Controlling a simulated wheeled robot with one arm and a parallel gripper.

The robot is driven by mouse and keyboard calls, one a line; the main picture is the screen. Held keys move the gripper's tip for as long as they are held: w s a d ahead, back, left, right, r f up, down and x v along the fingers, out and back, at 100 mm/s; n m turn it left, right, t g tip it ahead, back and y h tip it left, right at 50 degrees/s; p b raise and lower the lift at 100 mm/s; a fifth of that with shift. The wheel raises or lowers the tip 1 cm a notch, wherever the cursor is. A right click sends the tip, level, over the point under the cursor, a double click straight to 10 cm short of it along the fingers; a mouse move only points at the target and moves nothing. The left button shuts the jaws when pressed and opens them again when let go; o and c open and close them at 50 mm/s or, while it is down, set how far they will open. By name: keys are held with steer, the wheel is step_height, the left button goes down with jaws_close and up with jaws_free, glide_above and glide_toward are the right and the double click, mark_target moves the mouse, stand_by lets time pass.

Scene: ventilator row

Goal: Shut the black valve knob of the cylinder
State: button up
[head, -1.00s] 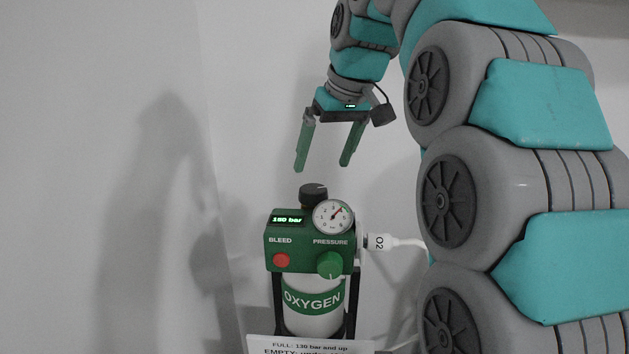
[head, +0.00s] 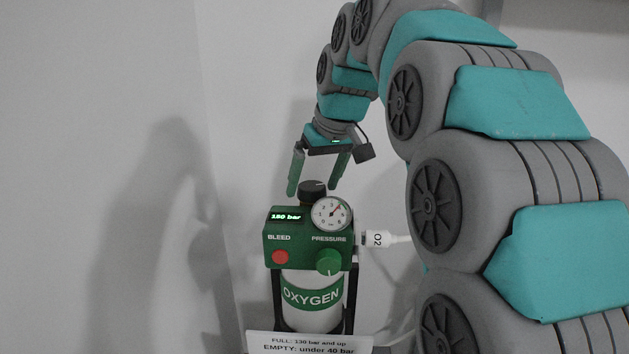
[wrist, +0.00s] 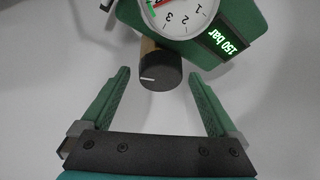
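The black valve knob (head: 313,191) sits on top of the green regulator block (head: 300,248) of the oxygen cylinder (head: 312,300). In the wrist view the knob (wrist: 159,72) shows a white line mark and lies ahead of and between the fingertips. My gripper (head: 312,190) is open, with one finger toward each side of the knob. In the wrist view my gripper (wrist: 162,82) holds nothing, and there are gaps between both fingers and the knob. The head view does not show clearly how deep the fingers stand relative to the knob.
The block carries a round pressure gauge (head: 331,213), a lit bar display (head: 286,216), a red bleed button (head: 280,257) and a green pressure knob (head: 328,261). A white O2 hose (head: 385,238) leaves at the right. A printed sign (head: 305,344) stands in front. Wall lies behind.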

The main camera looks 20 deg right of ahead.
steer(key=c, duration=1.3)
steer(key=shift+o, duration=0.2)
steer(key=shift+w+f+n+y+b, duration=0.1)
steer(key=shift+n+y+b, duration=0.4)
steer(key=shift+n, duration=0.6)
steer(key=n+g, duration=0.1)
steer(key=n, duration=0.2)
steer(key=shift+w+d+y+b, duration=0.1)
steer(key=shift+d+y+b, duration=0.05)
steer(key=shift+y+b, duration=0.25)
steer(key=n+g, duration=0.1)
steer(key=n, duration=0.2)
steer(key=shift+y+p, duration=0.3)
steer(key=shift+p, duration=0.1)
steer(key=shift+n+g, duration=0.3)
steer(key=shift+n, duration=0.2)
steer(key=shift+p, duration=0.3)
